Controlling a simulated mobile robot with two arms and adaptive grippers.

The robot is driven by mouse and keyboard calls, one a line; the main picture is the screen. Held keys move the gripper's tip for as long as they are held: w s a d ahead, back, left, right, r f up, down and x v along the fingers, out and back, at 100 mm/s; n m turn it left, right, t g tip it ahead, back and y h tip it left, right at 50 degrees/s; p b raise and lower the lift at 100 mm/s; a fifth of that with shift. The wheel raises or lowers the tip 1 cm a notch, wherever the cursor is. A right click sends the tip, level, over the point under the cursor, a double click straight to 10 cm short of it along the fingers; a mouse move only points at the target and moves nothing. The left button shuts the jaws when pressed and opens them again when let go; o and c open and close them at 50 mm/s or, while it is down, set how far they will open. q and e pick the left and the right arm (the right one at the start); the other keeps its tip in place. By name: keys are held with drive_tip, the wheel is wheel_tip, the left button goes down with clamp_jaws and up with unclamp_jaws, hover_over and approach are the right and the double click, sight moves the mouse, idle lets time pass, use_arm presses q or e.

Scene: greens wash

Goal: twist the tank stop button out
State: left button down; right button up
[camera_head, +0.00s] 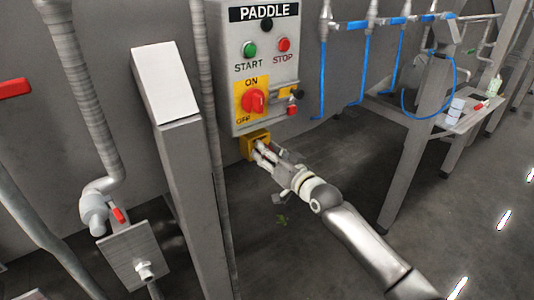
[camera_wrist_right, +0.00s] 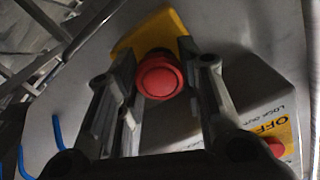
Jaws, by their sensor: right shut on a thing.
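The tank stop button is a round red mushroom button (camera_wrist_right: 160,76) on a yellow box; in the right wrist view it sits between my right fingers. In the head view the yellow box (camera_head: 250,143) is fixed below the grey PADDLE panel, and my right gripper (camera_head: 264,155) reaches it from the lower right. My right gripper (camera_wrist_right: 160,90) is shut on the red button, one finger on each side. The fingers hide most of the button in the head view. My left gripper is not in view.
The PADDLE panel (camera_head: 263,60) carries a green START button (camera_head: 250,49), a red STOP button (camera_head: 284,45) and a red rotary switch (camera_head: 253,101). A red padlock (camera_head: 292,108) hangs beside the switch. A grey post (camera_head: 180,140) stands left. Blue hoses (camera_head: 324,80) hang right.

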drive_tip(key=m, duration=0.5)
idle(0.5)
drive_tip(key=o, duration=1)
drive_tip(key=shift+o, duration=0.2)
drive_tip(key=shift+s+d, duration=0.1)
drive_tip(key=v, duration=1.1)
drive_tip(key=shift+s+d, duration=0.2)
drive_tip(key=shift+s, duration=0.1)
